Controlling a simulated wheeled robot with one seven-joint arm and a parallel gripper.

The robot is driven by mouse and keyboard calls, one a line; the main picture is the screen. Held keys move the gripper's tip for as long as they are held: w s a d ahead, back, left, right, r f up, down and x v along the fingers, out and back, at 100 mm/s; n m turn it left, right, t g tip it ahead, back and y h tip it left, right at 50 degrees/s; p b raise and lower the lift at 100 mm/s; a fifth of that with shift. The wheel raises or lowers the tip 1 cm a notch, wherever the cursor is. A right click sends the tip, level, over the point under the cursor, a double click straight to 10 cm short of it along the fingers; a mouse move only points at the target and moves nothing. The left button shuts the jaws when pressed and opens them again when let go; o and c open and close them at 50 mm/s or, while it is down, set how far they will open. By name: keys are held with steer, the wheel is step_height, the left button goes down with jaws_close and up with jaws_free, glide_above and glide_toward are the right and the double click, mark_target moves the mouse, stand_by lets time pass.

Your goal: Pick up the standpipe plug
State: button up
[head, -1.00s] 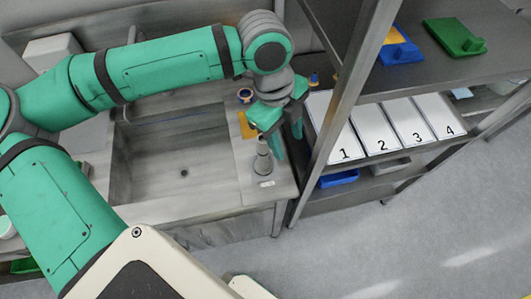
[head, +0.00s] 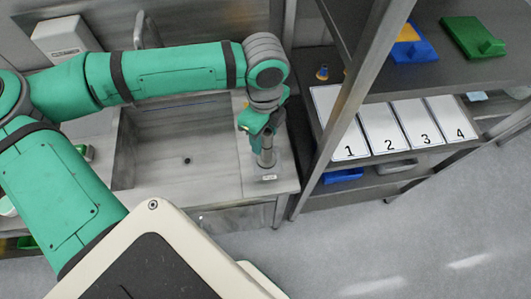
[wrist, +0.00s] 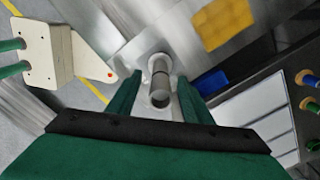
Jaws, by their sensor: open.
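The standpipe plug (head: 266,158) is a grey upright cylinder on the ledge right of the sink, with a small white label in front of its foot. In the wrist view the plug (wrist: 159,84) stands in the middle, seen almost from above. My gripper (head: 259,128) is over the plug's upper part in the head view and hides its top. In the wrist view my gripper (wrist: 158,95) is open, with one green finger left of the plug and one right. I cannot tell whether either finger touches it.
The empty sink basin (head: 185,155) lies left of the plug. A shelf post (head: 350,100) and a shelf with numbered white panels (head: 382,130) stand close on the right. A yellow pad (wrist: 222,22) lies near the plug. Blue and green trays (head: 472,37) sit on the upper shelf.

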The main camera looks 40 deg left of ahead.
mark_target(267, 159)
steer(key=shift+w+d+f, duration=0.1)
steer(key=shift+d+f, duration=0.05)
steer(key=shift+f, duration=0.8)
steer(key=shift+d+f, duration=0.1)
steer(key=shift+f, duration=0.8)
jaws_close()
